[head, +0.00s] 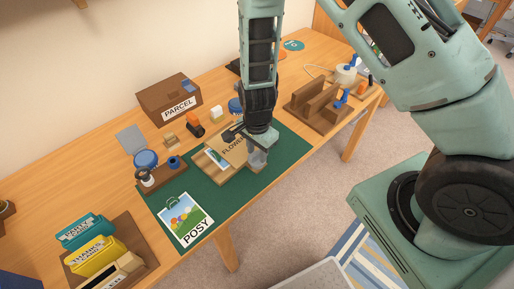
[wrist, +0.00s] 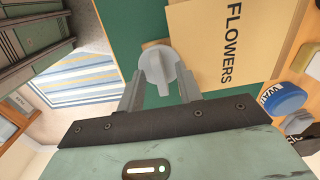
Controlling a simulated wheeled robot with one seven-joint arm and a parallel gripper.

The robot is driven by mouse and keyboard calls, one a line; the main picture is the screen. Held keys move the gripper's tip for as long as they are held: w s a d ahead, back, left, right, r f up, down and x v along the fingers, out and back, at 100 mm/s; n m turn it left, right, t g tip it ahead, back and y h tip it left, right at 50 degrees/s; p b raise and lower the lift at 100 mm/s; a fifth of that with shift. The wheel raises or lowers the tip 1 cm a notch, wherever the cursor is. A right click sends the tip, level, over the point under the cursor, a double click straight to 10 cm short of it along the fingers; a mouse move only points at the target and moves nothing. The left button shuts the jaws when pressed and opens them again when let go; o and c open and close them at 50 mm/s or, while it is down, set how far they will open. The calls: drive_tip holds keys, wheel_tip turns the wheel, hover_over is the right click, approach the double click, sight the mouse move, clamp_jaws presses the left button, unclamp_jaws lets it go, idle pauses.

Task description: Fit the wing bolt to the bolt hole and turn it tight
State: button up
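The grey wing bolt (wrist: 158,68), a round disc with a raised fin, sits between the two pale grey fingertips of my gripper (wrist: 160,85) in the wrist view. The fingers appear closed on its sides. In the head view my gripper (head: 257,158) points down at the near right part of a wooden press (head: 228,178) with a FLOWERS board (head: 232,149) on it. A bit of wood (wrist: 155,44) shows just beyond the bolt in the wrist view. The bolt hole is hidden, and I cannot tell whether the bolt touches the wood.
The press lies on a green mat (head: 205,188). A POSY picture card (head: 186,219) lies at the front. A PARCEL box (head: 169,101), a wooden rack (head: 318,106) and a blue-lidded jar (head: 146,160) stand around. The mat's near right strip is clear.

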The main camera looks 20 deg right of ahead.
sight(257, 152)
wheel_tip(257, 152, up, 18)
drive_tip(key=p, duration=0.1)
drive_tip(key=shift+f, duration=0.25)
idle(0.8)
drive_tip(key=s+a+r+n, duration=0.3)
drive_tip(key=s+r+n, duration=0.2)
drive_tip(key=s+n, duration=0.5)
drive_tip(key=s+a+r+n, duration=0.3)
drive_tip(key=s+r+n, duration=0.2)
drive_tip(key=s+n, duration=0.5)
drive_tip(key=shift+a+n+y, duration=0.15)
drive_tip(key=shift+n+y, duration=0.15)
drive_tip(key=shift+n, duration=0.4)
drive_tip(key=shift+c, duration=0.4)
